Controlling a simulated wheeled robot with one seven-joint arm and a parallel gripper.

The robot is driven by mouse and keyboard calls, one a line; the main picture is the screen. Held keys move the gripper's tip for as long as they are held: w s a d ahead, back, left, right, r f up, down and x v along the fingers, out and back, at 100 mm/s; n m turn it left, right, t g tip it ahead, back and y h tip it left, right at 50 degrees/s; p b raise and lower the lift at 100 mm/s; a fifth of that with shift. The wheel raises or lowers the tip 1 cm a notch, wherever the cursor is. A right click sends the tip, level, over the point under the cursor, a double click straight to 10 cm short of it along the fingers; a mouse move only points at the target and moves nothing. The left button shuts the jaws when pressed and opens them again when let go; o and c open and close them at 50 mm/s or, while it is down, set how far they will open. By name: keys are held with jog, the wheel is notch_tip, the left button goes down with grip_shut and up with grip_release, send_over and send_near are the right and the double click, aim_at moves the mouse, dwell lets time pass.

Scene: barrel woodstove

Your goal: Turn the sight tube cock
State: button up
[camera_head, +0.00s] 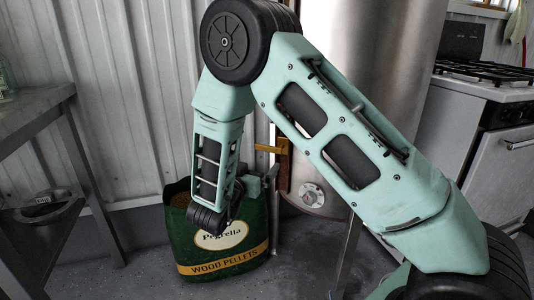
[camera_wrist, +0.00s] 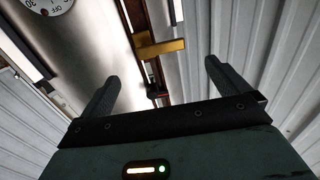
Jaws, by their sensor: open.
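The sight tube assembly (camera_head: 284,166) is a narrow reddish-brown vertical strip on the left side of the steel tank. A flat brass-yellow lever (camera_head: 268,148), which looks like the cock's handle, sticks out from it to the left. In the wrist view the lever (camera_wrist: 160,48) lies crosswise beyond my fingertips. A small dark fitting with a red spot (camera_wrist: 155,91) shows between the fingers. My gripper (camera_wrist: 162,70) is open and empty, its fingers apart on either side of the strip. In the head view my gripper (camera_head: 264,176) is small, just below the lever, and partly hidden.
The steel tank (camera_head: 350,30) carries a round white dial (camera_head: 312,194). A green wood pellets bag (camera_head: 222,262) stands below my forearm. A dark metal bench (camera_head: 40,112) is at left, a stove (camera_head: 490,130) at right. The corrugated wall (camera_head: 130,60) is close behind.

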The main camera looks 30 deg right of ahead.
aim_at(268, 150)
jog(key=b+x, duration=0.1)
jog(key=x, duration=1)
jog(key=shift+b, duration=0.3)
jog(key=shift+a, duration=0.1)
jog(key=c, duration=1.3)
